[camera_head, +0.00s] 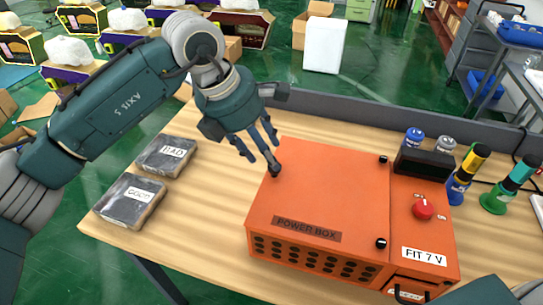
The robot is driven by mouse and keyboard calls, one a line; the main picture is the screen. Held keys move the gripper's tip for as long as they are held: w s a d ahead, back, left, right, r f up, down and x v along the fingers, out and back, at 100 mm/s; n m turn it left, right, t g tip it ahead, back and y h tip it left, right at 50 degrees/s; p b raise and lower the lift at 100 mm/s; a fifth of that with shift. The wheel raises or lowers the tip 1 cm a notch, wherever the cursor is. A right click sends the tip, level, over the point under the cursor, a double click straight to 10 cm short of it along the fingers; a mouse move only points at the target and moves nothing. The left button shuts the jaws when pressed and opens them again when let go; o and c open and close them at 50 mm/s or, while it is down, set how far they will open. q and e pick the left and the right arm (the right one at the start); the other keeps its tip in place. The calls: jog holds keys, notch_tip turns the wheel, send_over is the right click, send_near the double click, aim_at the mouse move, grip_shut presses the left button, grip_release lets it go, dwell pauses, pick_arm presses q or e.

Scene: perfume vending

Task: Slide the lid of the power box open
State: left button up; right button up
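The orange power box (325,195) stands on the wooden table, its flat lid on top with a "POWER BOX" label near the front. Black knobs (383,159) sit at the lid's right edge. My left gripper (264,153) points down at the lid's back left corner. Its lowest dark tip is at or just over the lid's left edge; contact is unclear. The fingers overlap in this view, so their opening cannot be judged. The lid covers the box's inside. Part of my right arm shows at the bottom right corner; its gripper is out of view.
Grey blocks labelled "BAD" (166,155) and "GOOD" (130,201) lie on the table (205,213) at left. A red dial (423,209) is on the box's right section. Yellow-black (469,170) and teal-black (514,182) tools stand at right. Bare table lies left of the box.

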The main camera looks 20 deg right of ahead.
pick_arm(q)
jog(key=shift+p+x, duration=0.45)
jog(key=shift+x, duration=1.9)
jog(key=shift+c, duration=0.3)
grip_shut()
